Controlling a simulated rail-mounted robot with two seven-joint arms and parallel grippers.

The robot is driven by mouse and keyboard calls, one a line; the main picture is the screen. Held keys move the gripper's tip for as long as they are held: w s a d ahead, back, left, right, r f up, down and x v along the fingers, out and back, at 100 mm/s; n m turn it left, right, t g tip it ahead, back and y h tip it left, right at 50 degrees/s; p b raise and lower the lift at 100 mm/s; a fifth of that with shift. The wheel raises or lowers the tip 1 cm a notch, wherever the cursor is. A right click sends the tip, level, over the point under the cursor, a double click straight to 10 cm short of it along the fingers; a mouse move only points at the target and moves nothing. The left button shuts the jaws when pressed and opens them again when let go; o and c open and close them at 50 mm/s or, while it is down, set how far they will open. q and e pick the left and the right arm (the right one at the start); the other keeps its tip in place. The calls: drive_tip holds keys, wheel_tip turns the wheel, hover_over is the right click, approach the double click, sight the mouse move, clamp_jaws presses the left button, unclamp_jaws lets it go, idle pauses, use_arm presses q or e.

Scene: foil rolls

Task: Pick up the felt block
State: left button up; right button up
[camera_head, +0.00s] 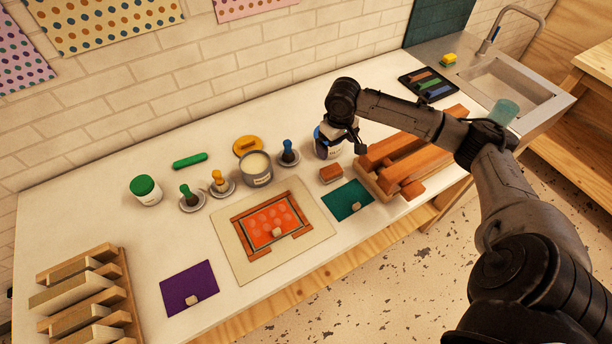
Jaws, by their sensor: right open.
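The likely felt block is a small reddish-brown block (331,173) on the white counter, between the framed orange print and the long wooden pieces. It lies flat, and nothing holds it. My right gripper (343,147) is open, above and slightly behind this block and apart from it. The gripper partly covers a jar with a blue band (322,147); its fingertips are small and hard to make out. My left gripper is not in view.
A wooden rack of long reddish bars (392,183) stands right of the block. A teal sheet (347,200) lies in front. A grey tin (257,170) and a blue-handled tool (288,152) stand left. A purple sheet (188,287) lies front left.

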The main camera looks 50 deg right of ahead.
sight(333, 172)
drive_tip(key=shift+m, duration=0.9)
drive_tip(key=f, duration=0.4)
drive_tip(key=f+b, duration=0.1)
drive_tip(key=f, duration=0.3)
drive_tip(key=shift+s+f, duration=0.2)
drive_tip(key=shift+f, duration=0.1)
drive_tip(key=shift+a+f+b, duration=0.15)
drive_tip(key=shift+f+b, duration=0.05)
drive_tip(key=shift+f, duration=1.15)
drive_tip(key=shift+a+f+b, duration=0.1)
drive_tip(key=shift+f+b, duration=0.05)
drive_tip(key=shift+f, duration=1.15)
drive_tip(key=shift+c, duration=0.2)
drive_tip(key=c, duration=0.9)
